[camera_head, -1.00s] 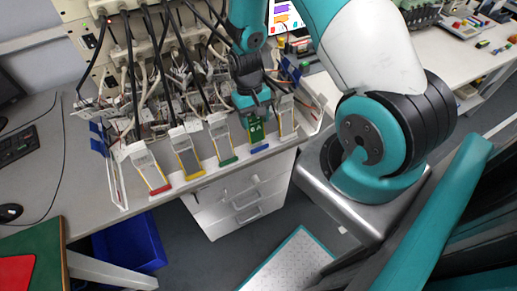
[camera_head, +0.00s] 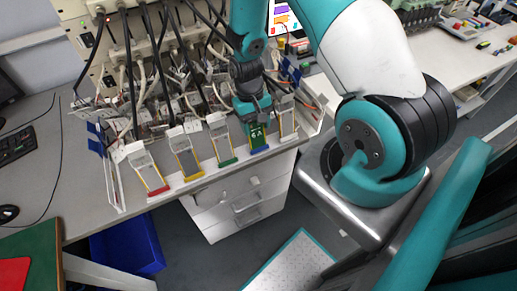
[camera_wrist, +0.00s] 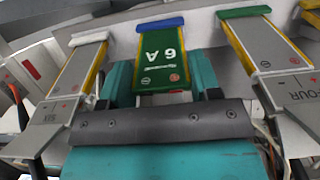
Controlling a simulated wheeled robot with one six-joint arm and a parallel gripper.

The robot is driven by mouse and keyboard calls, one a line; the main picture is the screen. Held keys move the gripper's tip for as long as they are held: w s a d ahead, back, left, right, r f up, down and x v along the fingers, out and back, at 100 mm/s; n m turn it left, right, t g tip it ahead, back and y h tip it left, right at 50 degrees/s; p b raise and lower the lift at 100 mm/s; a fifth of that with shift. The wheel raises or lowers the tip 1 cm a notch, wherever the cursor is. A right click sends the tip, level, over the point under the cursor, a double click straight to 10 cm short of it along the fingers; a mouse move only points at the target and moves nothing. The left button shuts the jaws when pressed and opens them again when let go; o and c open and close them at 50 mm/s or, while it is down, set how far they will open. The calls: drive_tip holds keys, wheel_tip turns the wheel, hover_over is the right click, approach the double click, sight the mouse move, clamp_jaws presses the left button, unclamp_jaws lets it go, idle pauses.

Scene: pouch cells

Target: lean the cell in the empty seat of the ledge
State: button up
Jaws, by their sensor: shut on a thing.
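The green cell (camera_head: 257,136), marked "6 A" in the wrist view (camera_wrist: 162,62), is between the teal fingers of my gripper (camera_head: 254,113). My gripper is shut on it and shows at the bottom of the wrist view (camera_wrist: 162,88). The cell leans in line with the blue-ended seat (camera_head: 260,149) of the white ledge (camera_head: 213,166). Its lower end meets the blue strip (camera_wrist: 160,24) in the wrist view; I cannot tell whether it bears on it. Grey cells lean on both sides: one at the green strip (camera_head: 220,139), one at the white strip (camera_head: 286,117).
More grey cells lean at the yellow strip (camera_head: 185,155) and red strip (camera_head: 147,170). Dense cables and connectors (camera_head: 150,90) crowd behind the ledge. A drawer unit (camera_head: 240,205) stands below, and a blue bin (camera_head: 128,245) is on the floor at lower left.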

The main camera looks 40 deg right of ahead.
drive_tip(key=shift+f, duration=0.15)
drive_tip(key=o, duration=1)
drive_tip(key=shift+s+p+v, duration=0.15)
drive_tip(key=shift+p+v, duration=1.3)
drive_tip(key=shift+v, duration=0.45)
drive_tip(key=shift+s+p+v, duration=0.15)
drive_tip(key=shift+p+v, duration=1.35)
drive_tip(key=shift+v, duration=0.4)
drive_tip(key=shift+s+p+v, duration=0.2)
drive_tip(key=shift+p+v, duration=1.25)
drive_tip(key=shift+v, duration=0.45)
drive_tip(key=shift+a, duration=0.15)
